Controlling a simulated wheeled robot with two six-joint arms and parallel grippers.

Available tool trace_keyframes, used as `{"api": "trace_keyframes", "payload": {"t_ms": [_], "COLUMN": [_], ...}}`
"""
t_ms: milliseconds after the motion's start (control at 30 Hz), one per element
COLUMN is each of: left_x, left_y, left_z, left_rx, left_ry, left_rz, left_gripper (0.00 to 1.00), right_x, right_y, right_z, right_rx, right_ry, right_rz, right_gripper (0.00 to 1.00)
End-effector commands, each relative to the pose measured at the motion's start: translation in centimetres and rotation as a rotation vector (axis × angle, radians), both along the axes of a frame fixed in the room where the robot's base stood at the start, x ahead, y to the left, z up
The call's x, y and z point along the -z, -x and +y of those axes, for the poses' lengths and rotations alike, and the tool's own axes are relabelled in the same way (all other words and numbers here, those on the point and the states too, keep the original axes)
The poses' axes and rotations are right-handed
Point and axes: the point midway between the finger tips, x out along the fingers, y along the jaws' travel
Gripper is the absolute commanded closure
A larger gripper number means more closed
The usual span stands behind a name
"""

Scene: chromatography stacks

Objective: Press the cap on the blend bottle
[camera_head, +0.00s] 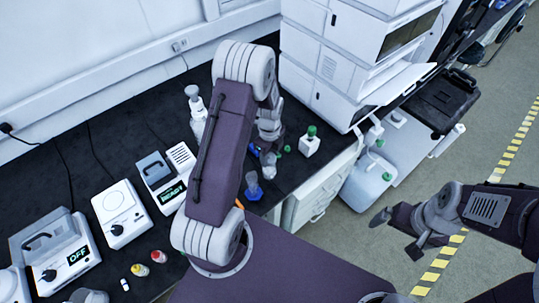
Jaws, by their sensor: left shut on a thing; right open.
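My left arm reaches across the middle of the view, and its gripper (266,158) is low over the dark bench, partly hidden behind my own arm. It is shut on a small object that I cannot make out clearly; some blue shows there. A small green cap-like piece (287,149) is just right of that gripper. A white square bottle with a green top (309,143) stands upright further right. I cannot tell which container is the blend bottle. My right gripper (398,235) is open and empty over the floor, right of the bench.
A blue-based vessel (253,190) stands near the bench's front edge. White instruments with displays (160,180) (62,252) and small vials (142,270) are at left. A white pump-topped bottle (196,110) stands behind my arm. A tall white chromatography stack (345,60) blocks the back right.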

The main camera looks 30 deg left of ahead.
Motion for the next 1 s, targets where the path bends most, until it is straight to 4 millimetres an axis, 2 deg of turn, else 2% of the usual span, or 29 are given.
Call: {"api": "trace_keyframes", "payload": {"t_ms": [967, 1000], "left_x": [0.27, 0.27], "left_y": [-0.01, -0.01], "left_z": [0.01, 0.01], "left_rx": [0.0, 0.0], "left_ry": [0.0, 0.0], "left_rz": [0.0, 0.0], "left_gripper": [0.92, 0.49], "right_x": [-0.17, -0.17], "right_y": [0.0, 0.0], "right_z": [0.0, 0.0], "right_rx": [0.0, 0.0], "right_ry": [0.0, 0.0], "right_rz": [0.0, 0.0], "right_gripper": [0.02, 0.02]}}
